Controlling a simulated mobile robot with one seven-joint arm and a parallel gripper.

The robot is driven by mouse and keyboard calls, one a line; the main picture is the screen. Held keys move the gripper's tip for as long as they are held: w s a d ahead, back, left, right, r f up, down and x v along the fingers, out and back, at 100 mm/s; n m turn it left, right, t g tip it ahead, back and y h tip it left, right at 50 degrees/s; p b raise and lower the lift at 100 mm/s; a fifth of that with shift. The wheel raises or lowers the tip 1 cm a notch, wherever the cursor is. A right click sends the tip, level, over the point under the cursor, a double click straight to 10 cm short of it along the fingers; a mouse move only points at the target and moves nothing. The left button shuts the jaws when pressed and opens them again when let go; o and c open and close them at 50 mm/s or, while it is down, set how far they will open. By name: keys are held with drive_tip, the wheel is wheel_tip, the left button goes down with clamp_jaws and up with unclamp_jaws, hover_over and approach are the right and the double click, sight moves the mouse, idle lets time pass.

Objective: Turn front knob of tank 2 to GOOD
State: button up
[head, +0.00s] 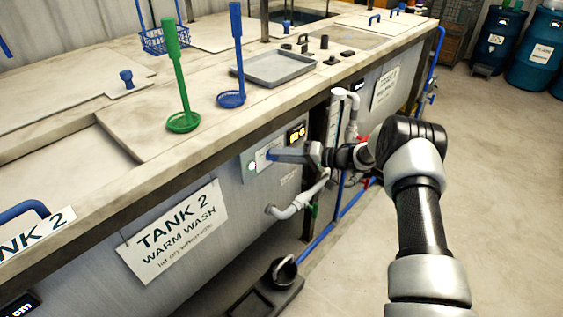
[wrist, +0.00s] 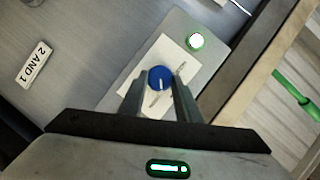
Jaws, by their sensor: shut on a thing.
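The front knob (wrist: 160,78) is a round blue knob with a white pointer line. It sits on a pale label plate (wrist: 136,99) on the tank's front panel, and the words on the plate are too small to read. My gripper (wrist: 160,90) is shut on the knob, with one finger on each side. In the head view my gripper (head: 277,155) reaches the small panel (head: 250,166) on the tank front, right of the "TANK 2 WARM WASH" sign (head: 174,229). My fingers mostly hide the knob there.
A green-white lamp (wrist: 195,41) glows beside the knob plate. A lit display (head: 297,134) is just right of the panel. Grey pipes (head: 299,199) and a blue pipe (head: 318,243) run below. A dark stand (head: 262,297) is on the floor. Floor at right is clear.

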drive_tip(key=shift+w+f+m+y+b, duration=0.15)
drive_tip(key=shift+m+y+b, duration=0.35)
drive_tip(key=shift+m+b, duration=0.65)
drive_tip(key=o, duration=1.1)
drive_tip(key=shift+c, duration=0.2)
drive_tip(key=shift+d, duration=0.15)
drive_tip(key=v, duration=1.7)
drive_tip(key=shift+w+d, duration=0.15)
